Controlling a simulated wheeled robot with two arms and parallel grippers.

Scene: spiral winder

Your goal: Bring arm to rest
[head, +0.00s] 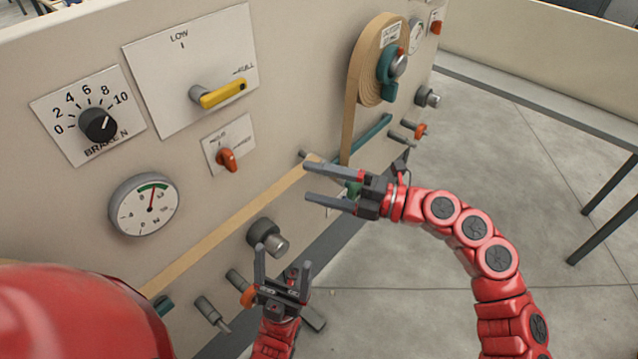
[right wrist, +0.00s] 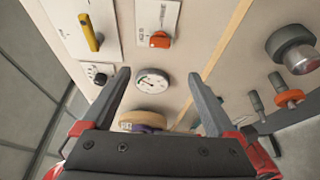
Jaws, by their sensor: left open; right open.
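My right gripper (head: 307,181) is open and empty in front of the winder panel (head: 310,75), close to the tan tape strip (head: 235,222). Its two fingers also show in the right wrist view (right wrist: 159,76), pointing at the panel with nothing between them. My left gripper (head: 283,257) is open and empty, low in front of the panel, just below a grey roller (head: 268,236). A teal bar (head: 367,138) lies beneath the tape roll (head: 370,65). Part of the panel behind my right gripper is hidden.
The panel carries a yellow lever (head: 223,94), an orange switch (head: 228,160), a black brake knob (head: 98,124) and a round gauge (head: 144,205). Grey and orange posts (head: 415,130) stick out at the right. Open floor (head: 490,130) lies right of the machine, with a table (head: 560,110) beyond.

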